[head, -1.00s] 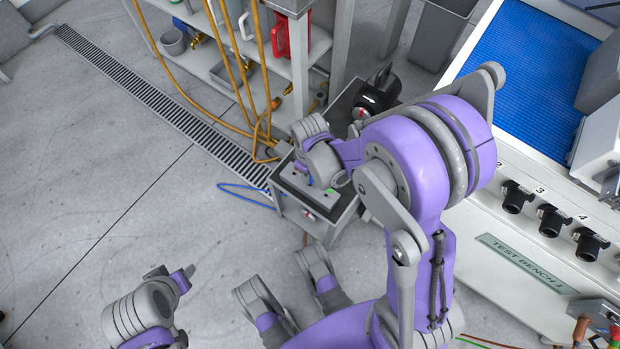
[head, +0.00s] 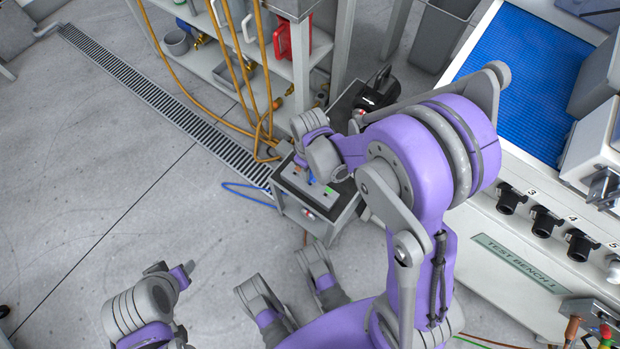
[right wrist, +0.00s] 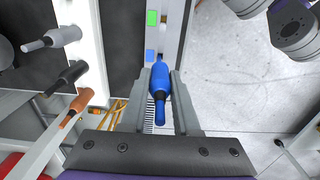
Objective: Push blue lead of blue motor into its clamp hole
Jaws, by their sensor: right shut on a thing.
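My right gripper (right wrist: 158,92) is shut on the blue lead (right wrist: 161,84) in the right wrist view. I cannot tell whether the tip is inside a hole. A green mark (right wrist: 152,18) lies farther along the block. In the head view the clamp block (head: 293,183) sits on a small cart, and my wrist hides the right fingertips above it. I cannot make out the blue motor. My left gripper (head: 188,269) is low left, away from the cart, its jaws unclear.
An orange lead (right wrist: 72,76) and a grey lead (right wrist: 52,38) show left in the wrist view. A black device (head: 376,98) stands on the cart's back part. A shelf with hanging orange hoses (head: 231,60) is behind; a test bench (head: 520,262) is right.

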